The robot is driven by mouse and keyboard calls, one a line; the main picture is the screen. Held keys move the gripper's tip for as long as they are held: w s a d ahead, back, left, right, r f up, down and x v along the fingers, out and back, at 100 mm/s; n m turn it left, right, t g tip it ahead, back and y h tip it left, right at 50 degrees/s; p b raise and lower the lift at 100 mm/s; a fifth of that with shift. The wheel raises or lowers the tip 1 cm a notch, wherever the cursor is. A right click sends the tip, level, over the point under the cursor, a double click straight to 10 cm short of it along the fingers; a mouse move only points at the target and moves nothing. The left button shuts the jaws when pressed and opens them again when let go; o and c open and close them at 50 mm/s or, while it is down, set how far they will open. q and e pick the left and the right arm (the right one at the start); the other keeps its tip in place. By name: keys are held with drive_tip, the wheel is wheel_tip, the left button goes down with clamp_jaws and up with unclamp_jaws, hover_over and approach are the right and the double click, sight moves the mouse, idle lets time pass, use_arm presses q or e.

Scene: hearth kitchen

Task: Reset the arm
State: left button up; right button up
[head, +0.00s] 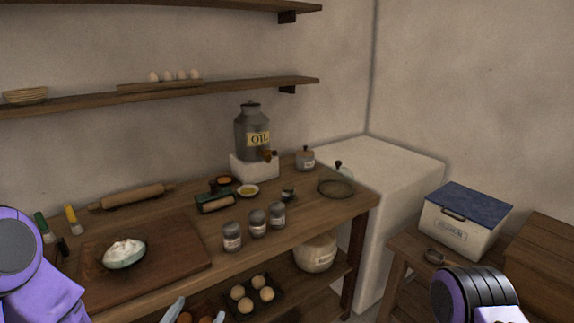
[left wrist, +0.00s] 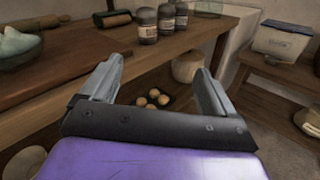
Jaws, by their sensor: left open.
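My left gripper (head: 199,311) shows only by its grey fingertips at the bottom edge of the head view. In the left wrist view its two fingers (left wrist: 158,80) stand wide apart with nothing between them. It is in front of the wooden worktable (head: 325,212), and the table's lower shelf shows beyond the fingers. My left arm's purple link is at the lower left of the head view. A purple and black part of my right arm is at the lower right; the right gripper is out of the picture.
Eggs (head: 252,294) and a round pot (head: 315,253) stand on the lower shelf. A blue-lidded box (head: 464,225) stands at right.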

use_arm(q)
drive_tip(key=s+a+f+m+g+y, duration=0.2)
drive_tip(key=f+m+g, duration=0.1)
drive_tip(key=f+m, duration=0.45)
drive_tip(key=s+a+f+m+g+y, duration=0.25)
drive_tip(key=f+m, duration=0.35)
drive_tip(key=m, duration=0.3)
drive_tip(key=s+a+f+m+g+y, duration=0.1)
drive_tip(key=s+a+f+m+g, duration=0.2)
drive_tip(key=s+f, duration=0.3)
drive_tip(key=s+a+f+m+g+y, duration=0.1)
drive_tip(key=s+a+f+m+g, duration=0.2)
drive_tip(key=s, duration=0.9)
wheel_tip(320, 180, down, 3)
drive_tip(key=shift+s+a+r+m+g, duration=0.1)
drive_tip(key=shift+s+a+m+g, duration=0.15)
drive_tip(key=shift+m+g, duration=0.85)
drive_tip(key=shift+y, duration=0.25)
